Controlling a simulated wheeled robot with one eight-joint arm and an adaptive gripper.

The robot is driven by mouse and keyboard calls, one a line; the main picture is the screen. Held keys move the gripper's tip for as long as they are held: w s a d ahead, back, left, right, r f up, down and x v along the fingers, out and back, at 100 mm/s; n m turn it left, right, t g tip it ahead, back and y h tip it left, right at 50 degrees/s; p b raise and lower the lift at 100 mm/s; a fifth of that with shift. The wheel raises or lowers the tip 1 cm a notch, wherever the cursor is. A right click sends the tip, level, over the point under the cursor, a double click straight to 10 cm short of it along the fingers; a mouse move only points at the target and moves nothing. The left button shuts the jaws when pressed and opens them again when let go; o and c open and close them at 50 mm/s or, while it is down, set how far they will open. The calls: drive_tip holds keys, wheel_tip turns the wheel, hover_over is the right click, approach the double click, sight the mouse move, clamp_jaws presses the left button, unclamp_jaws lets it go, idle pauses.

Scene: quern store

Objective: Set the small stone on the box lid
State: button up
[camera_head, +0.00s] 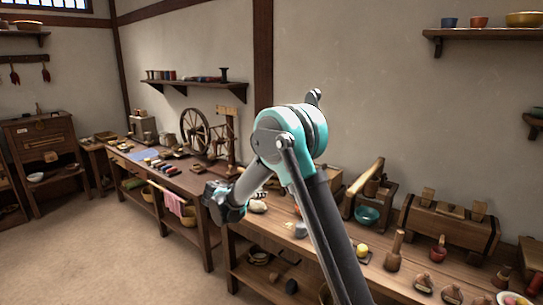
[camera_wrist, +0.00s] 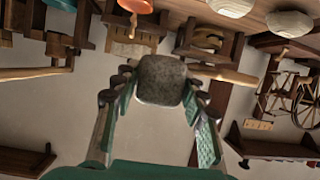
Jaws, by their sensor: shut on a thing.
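My gripper (camera_wrist: 160,92) is shut on a small dark grey stone (camera_wrist: 160,80), held between its fingertips in the wrist view, where the room appears upside down. In the head view my wrist hangs near the bench's left end, and the fingers and held stone cannot be made out clearly. A wooden chest with a flat top and raised blocks (camera_head: 450,222) stands on the right of the bench. I cannot tell for sure whether its top is the box lid. The held stone appears clear of any surface.
The long bench (camera_head: 345,262) carries a grey stone (camera_head: 300,230), a pale stone (camera_head: 258,206), a teal bowl (camera_head: 367,216), a yellow item (camera_head: 362,251) and several pestle-like wooden tools. A spinning wheel (camera_head: 195,130) stands on the left table. A shelf (camera_head: 490,34) hangs above right.

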drive_tip(key=s+d+f+n+t+y, duration=0.1)
drive_tip(key=s+d+n+y, duration=0.15)
drive_tip(key=d, duration=1.05)
drive_tip(key=s+d+n+t+y, duration=0.1)
drive_tip(key=s+d+y, duration=0.15)
drive_tip(key=d, duration=0.95)
wheel_tip(320, 180, up, 2)
drive_tip(key=m+g+h, duration=0.2)
drive_tip(key=m+h, duration=0.2)
drive_tip(key=h, duration=0.1)
hover_over(291, 223)
wheel_tip(291, 223, down, 20)
drive_tip(key=o, duration=1)
drive_tip(key=shift+f, duration=0.15)
drive_tip(key=shift+c, duration=0.2)
drive_tip(key=o, duration=0.4)
drive_tip(key=shift+o, duration=0.2)
